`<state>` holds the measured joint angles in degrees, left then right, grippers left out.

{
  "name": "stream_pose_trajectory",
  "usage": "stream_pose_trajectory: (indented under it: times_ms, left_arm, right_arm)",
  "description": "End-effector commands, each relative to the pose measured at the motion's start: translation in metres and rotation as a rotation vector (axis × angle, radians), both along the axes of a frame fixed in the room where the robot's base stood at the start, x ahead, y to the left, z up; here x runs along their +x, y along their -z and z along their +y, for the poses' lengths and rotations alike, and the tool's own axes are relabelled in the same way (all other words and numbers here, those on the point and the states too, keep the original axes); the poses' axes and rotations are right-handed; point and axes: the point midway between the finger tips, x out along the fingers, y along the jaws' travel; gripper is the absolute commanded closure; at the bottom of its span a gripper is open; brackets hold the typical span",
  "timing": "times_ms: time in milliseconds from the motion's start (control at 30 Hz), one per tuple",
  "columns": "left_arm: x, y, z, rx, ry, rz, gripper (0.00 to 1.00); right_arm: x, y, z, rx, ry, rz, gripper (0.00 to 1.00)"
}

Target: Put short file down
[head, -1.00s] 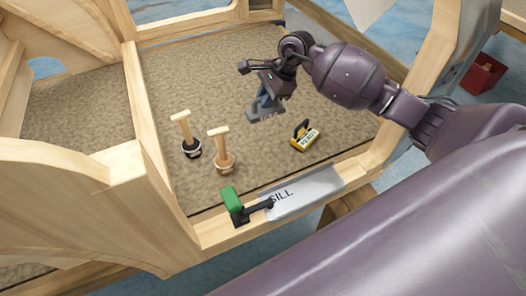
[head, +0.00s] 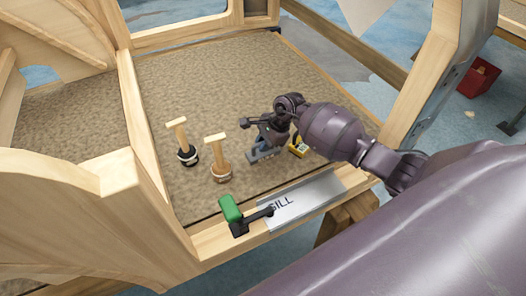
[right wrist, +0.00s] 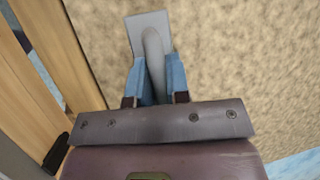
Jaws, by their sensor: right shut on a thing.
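The short file (head: 262,156) is a flat grey plate with a raised grey handle. My right gripper (head: 263,146) is shut on that handle, with the plate below the fingers, low over the brown carpeted floor (head: 215,80). I cannot tell whether the plate touches the carpet. In the right wrist view the file (right wrist: 148,28) lies beyond the blue fingers of my right gripper (right wrist: 153,75), which close on its handle from both sides. My left gripper is out of view.
A yellow block tool (head: 298,148) is just right of the file, partly hidden by my arm. Two wooden-handled tools (head: 187,153) (head: 218,170) stand to the left. A green-and-black tool (head: 231,209) lies on the wooden sill beside the grey SILL plate (head: 310,195). The carpet behind is clear.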

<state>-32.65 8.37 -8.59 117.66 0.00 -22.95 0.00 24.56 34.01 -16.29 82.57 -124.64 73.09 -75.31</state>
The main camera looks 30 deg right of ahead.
Motion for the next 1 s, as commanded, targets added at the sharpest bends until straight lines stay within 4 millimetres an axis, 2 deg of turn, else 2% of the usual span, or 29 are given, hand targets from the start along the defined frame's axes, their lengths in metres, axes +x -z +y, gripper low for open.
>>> stream_pose_trajectory:
  times_ms: [300, 567, 767, 800, 933, 1000]
  left_arm:
    - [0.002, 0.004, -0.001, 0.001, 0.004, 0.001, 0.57]
    - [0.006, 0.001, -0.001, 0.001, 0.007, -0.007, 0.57]
    - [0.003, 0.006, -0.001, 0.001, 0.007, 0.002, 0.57]
    - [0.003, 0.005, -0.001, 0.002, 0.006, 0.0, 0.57]
    - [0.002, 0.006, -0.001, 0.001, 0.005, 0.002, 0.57]
    - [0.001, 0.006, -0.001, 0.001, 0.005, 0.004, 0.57]
  right_arm:
    - [0.0, 0.039, 0.001, 0.004, 0.001, 0.003, 1.0]
    - [0.0, 0.04, 0.0, 0.001, -0.002, -0.002, 1.0]
    - [0.0, 0.045, 0.0, 0.0, -0.001, 0.001, 1.0]
    - [0.0, 0.044, 0.0, 0.0, 0.0, 0.001, 0.77]
    - [0.0, 0.044, 0.0, 0.0, 0.0, 0.001, 0.58]
    - [0.0, 0.044, 0.0, 0.0, 0.0, 0.001, 0.58]
